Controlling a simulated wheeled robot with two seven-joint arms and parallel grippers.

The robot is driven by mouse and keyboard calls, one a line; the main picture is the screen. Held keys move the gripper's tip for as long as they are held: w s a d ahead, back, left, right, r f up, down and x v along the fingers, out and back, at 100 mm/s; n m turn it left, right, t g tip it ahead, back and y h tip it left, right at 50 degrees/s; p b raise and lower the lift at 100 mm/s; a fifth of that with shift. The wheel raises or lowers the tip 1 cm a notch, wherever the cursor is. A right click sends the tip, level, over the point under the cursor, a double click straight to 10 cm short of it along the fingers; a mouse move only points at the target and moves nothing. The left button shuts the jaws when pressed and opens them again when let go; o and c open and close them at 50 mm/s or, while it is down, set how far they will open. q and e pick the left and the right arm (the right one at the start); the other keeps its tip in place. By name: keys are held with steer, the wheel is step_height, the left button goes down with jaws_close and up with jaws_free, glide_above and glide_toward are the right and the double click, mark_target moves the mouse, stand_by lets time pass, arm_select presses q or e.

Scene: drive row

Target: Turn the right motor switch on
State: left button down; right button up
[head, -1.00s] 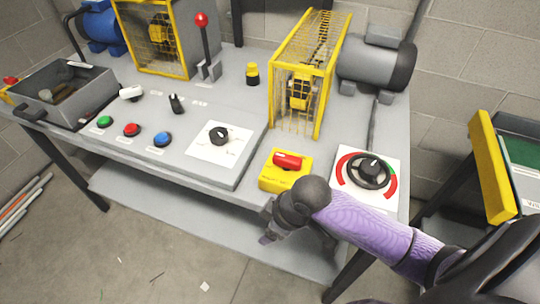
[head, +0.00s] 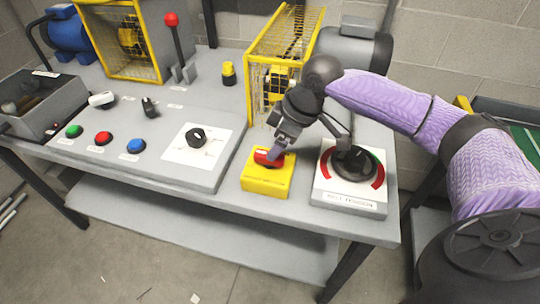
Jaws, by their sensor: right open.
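A yellow switch box (head: 266,183) with a red rotary handle (head: 262,157) sits at the front of the bench, in front of the caged right motor. The handle lies roughly crosswise on top of the box. My right gripper (head: 275,154) is open, with its fingertips down at the right part of the red handle. They overlap the handle in the picture; whether they touch it is hard to tell. The grey right motor (head: 352,48) stands behind the yellow cage (head: 283,60). My left gripper is out of view.
A dial panel with a black handwheel (head: 353,163) stands close right of the switch box. A black knob on a white plate (head: 196,138) and green, red and blue buttons (head: 136,146) lie to the left. A red-topped lever (head: 172,20) stands behind.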

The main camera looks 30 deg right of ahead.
steer(key=b+x, duration=0.1)
steer(key=x, duration=0.2)
steer(key=shift+f, duration=0.2)
steer(key=shift+w+a+f, duration=0.1)
steer(key=shift+a+f, duration=0.05)
steer(key=shift+f, duration=0.05)
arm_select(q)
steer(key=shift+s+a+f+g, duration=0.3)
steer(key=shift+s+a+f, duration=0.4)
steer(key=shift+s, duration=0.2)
arm_select(e)
steer(key=shift+c, duration=0.2)
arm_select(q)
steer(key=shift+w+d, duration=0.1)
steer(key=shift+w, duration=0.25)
arm_select(e)
jaws_close()
